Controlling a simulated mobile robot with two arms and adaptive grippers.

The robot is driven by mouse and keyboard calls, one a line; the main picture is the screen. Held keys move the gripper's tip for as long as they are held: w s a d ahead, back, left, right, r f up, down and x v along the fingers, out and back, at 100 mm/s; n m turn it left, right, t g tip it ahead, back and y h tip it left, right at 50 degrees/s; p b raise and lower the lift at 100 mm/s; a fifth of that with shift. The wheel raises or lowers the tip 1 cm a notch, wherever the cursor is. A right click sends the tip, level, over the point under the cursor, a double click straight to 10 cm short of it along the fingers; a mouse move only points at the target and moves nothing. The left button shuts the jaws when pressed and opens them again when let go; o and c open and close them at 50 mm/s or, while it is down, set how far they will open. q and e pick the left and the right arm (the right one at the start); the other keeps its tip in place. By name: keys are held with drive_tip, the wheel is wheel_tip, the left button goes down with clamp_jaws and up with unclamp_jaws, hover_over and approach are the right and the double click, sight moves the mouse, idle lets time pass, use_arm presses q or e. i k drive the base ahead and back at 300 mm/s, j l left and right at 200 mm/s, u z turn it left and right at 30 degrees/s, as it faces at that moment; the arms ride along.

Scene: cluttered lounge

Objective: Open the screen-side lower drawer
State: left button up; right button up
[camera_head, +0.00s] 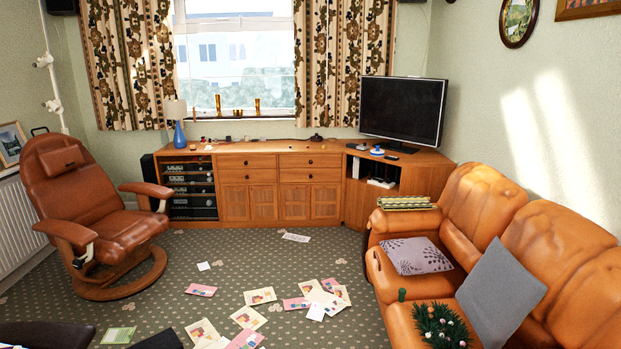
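The wooden sideboard (335,147) stands under the window at the far wall, with two columns of drawers side by side. The TV screen (402,109) stands on its right end, so the screen-side column is the right one. The screen-side lower drawer (300,175) looks shut, its front flush, with a small dark knob. Neither of my grippers shows in the head view.
A brown leather armchair (117,238) stands at left, an orange leather sofa (480,205) with cushions at right. Several papers and cards (258,296) lie on the patterned carpet (232,260) between them. Carpet directly before the drawers is mostly clear, with one paper (296,238). Dark shapes at bottom left are unclear.

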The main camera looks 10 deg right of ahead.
sight(310, 169)
drive_tip(key=z, duration=0.2)
drive_tip(key=i, duration=4.25)
drive_tip(key=l+z, duration=0.05)
drive_tip(key=l, duration=0.2)
